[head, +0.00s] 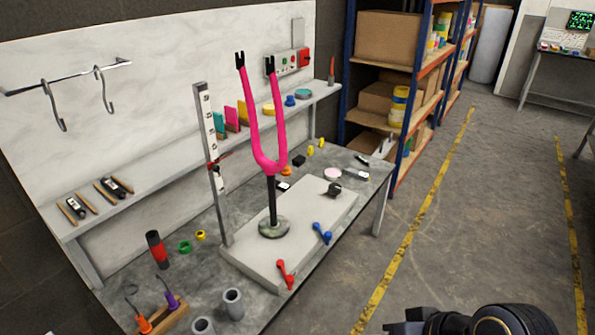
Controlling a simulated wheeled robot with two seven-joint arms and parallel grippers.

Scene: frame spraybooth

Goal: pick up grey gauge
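I cannot tell for sure which item is the grey gauge. Two small dark handheld devices lie on the wall shelf at the left: one with a pale grey face (76,207) and a darker one (117,187). A tall grey upright with a marked scale (211,140) stands at the left of the pale base plate (325,222). My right gripper (398,328) shows only in part at the bottom edge, right of the bench and far from the shelf; its fingers are too cut off to read. My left gripper is not in view.
A pink fork (268,160) stands upright on the plate, in front of the shelf. Red (286,274) and blue (322,233) clamp levers sit on the plate's near edge. Grey cups (233,303) and a wooden tool holder (163,318) occupy the bench's near end. The floor at right is clear.

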